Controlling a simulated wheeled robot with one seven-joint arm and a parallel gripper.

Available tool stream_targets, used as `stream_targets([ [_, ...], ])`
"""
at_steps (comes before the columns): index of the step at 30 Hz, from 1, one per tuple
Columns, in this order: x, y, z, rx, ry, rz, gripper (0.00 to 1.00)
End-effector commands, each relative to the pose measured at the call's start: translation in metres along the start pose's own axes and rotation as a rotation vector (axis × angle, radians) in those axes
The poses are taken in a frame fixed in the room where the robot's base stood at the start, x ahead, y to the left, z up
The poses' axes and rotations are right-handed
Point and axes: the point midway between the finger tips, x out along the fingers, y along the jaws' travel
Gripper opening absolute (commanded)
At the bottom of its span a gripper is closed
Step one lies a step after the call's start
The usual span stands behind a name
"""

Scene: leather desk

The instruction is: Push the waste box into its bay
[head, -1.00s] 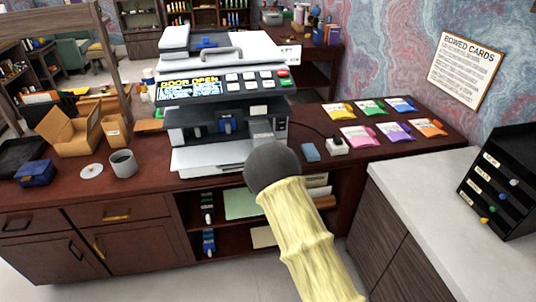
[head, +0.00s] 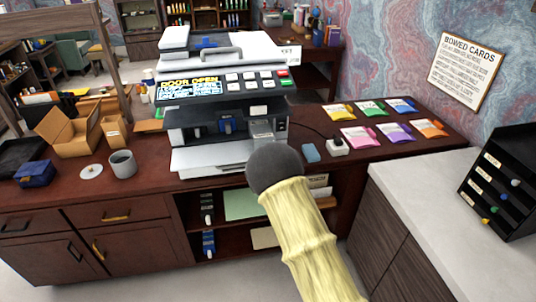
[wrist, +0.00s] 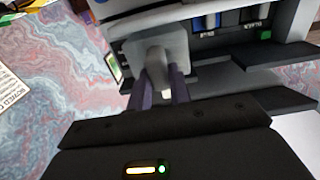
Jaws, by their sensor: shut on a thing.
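The printer (head: 222,85) stands on the desk with its front open, and its display (head: 190,88) reads "DOOR OPEN". The waste box is the grey block (wrist: 135,50) in the wrist view, with a handle stub on its face. It seems to be the grey block (head: 263,131) at the right of the printer's opening in the head view. My gripper (wrist: 160,76) is shut on the waste box's handle, one finger on each side. In the head view my arm hides the gripper. How deep the box sits in its bay cannot be told.
Blue cartridges (wrist: 205,22) sit inside the opening beside the box. A blue block (head: 310,152) and a white plug (head: 337,146) lie right of the printer. Coloured packets (head: 395,131) lie farther right.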

Motion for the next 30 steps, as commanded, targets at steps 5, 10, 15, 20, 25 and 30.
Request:
stream_targets([
  [5,0.0,0.0,0.0,0.001,0.003,0.0,0.0],
  [10,0.0,0.0,-0.001,0.0,0.003,0.0,0.0],
  [15,0.0,0.0,-0.001,-0.001,0.002,0.0,0.0],
  [20,0.001,0.0,-0.001,0.0,0.002,0.0,0.0],
  [25,0.006,0.0,0.0,0.0,0.001,0.0,0.0],
  [30,0.011,0.0,0.0,0.0,0.003,0.0,0.0],
])
